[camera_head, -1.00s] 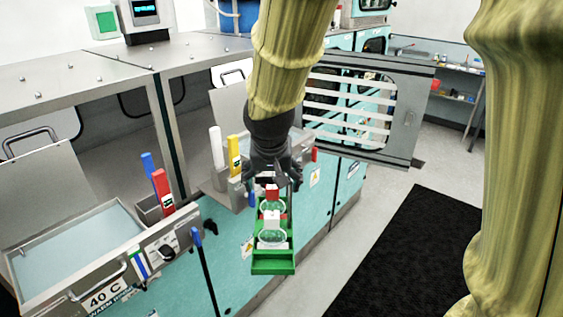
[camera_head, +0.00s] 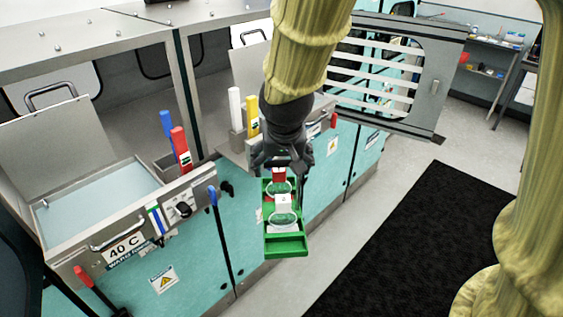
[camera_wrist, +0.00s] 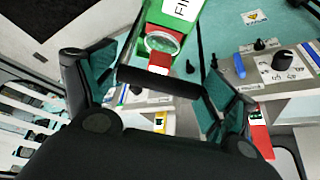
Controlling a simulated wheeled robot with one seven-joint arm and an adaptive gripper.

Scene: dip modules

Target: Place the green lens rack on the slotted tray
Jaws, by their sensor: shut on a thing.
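The green lens rack (camera_head: 287,243) hangs below my gripper (camera_head: 282,164) in the head view. It carries round clear lenses, with a red block and a white block on top. My gripper is shut on the rack and holds it in the air in front of the teal cabinets. In the wrist view, part of the rack (camera_wrist: 212,14) shows with a lens and a white label, beyond my gripper (camera_wrist: 160,82). I cannot pick out the slotted tray with certainty.
A water bath (camera_head: 100,200) marked 40 C stands at the left with its lid up. Upright red, blue, white and yellow handles stand along the cabinet front. A slatted grey door (camera_head: 385,75) stands open behind my arm. A black mat (camera_head: 420,240) lies on clear floor at right.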

